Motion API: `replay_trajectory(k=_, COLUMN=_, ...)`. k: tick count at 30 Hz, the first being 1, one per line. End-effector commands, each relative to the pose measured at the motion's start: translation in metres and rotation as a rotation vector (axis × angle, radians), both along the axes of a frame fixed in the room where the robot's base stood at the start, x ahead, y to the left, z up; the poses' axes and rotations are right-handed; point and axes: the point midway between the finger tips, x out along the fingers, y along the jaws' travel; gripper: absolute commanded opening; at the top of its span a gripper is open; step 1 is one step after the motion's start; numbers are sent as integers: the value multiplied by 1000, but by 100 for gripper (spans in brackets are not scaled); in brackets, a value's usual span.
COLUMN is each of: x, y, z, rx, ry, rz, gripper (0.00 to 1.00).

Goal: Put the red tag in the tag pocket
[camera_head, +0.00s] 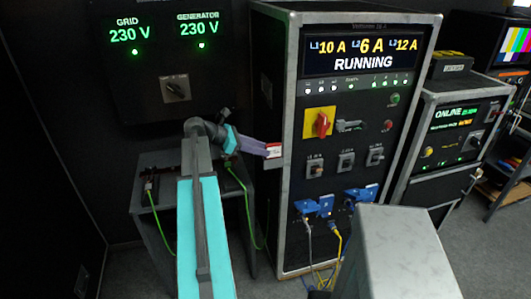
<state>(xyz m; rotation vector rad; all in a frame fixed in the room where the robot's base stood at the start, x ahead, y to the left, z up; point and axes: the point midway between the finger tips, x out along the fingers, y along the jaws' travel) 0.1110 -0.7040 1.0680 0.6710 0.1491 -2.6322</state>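My gripper (266,149) reaches right from the end of my arm to the left side of the tall rack. Its purple fingers overlap in this view, so the gap between them does not show. A small red and white piece, which looks like the red tag (274,151), is right at the fingertips, by the rack's front left edge. I cannot tell whether the fingers grip it or only touch it. A tag pocket cannot be made out clearly; the tag and fingers may cover it.
The tall rack (297,215) carries a red rotary switch (321,123), several small switches and blue plugs (361,193) with cables. A wall panel (195,75) shows 230 V readings. A dark stand (150,232) with green cables is behind my arm. A smaller cabinet (428,184) is at right.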

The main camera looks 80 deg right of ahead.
Motion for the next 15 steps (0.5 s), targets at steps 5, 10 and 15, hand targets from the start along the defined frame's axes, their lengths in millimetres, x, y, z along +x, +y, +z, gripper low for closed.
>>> replay_trajectory(k=5, x=25, y=10, z=12, rx=-1, ry=-1, rz=3, gripper=32)
replay_trajectory(k=10, x=46, y=20, z=25, rx=-1, ry=0, rz=2, gripper=32)
replay_trajectory(k=15, x=62, y=28, z=36, rx=0, ry=0, rz=1, gripper=32)
